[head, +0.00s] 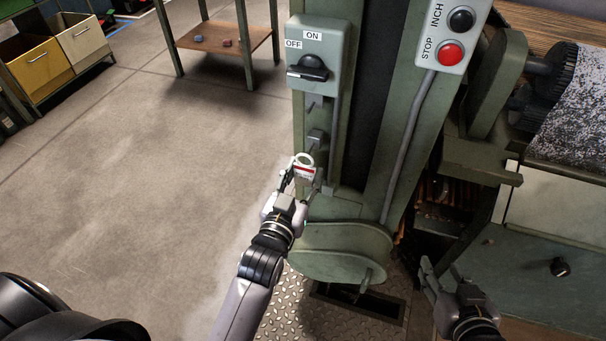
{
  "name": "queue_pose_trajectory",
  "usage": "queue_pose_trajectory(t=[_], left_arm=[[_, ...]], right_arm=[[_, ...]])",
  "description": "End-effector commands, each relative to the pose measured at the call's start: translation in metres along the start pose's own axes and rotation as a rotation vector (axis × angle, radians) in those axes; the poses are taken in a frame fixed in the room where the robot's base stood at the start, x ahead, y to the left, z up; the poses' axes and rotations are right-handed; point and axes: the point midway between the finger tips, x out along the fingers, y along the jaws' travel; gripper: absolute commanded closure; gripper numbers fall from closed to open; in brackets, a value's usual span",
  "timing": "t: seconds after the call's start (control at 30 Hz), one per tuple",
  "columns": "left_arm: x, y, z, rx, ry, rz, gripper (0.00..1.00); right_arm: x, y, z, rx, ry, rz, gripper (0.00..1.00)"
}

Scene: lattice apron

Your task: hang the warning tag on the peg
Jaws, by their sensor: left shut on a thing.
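The warning tag (305,173) is a small white tag with a red band and a pale ring (304,158) at its top. My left gripper (297,183) is shut on it and holds it upright in front of the green machine column. A small grey fitting with a thin peg (315,138) sits on the column just above the ring. A similar small fitting (314,102) is higher, under the switch box. I cannot tell which is the task's peg. The ring appears apart from both, though depth is unclear. My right gripper (440,279) is open and empty at lower right.
The switch box (319,54) with its black knob is above. A control box (451,37) with red and black buttons is at upper right. A rounded green cover (341,250) bulges below the tag. Open floor (150,160) lies left.

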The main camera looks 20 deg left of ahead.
Motion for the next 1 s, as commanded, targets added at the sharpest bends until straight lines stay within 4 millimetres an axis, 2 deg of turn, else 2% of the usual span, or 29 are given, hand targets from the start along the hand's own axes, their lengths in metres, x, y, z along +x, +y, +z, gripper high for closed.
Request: queue_pose_trajectory(t=[1.0], left_arm=[[0.03, 0.0, 0.0, 0.0, 0.001, -0.001, 0.84]], right_arm=[[-0.008, 0.003, 0.026, 0.005, -0.135, 0.008, 0.6]])
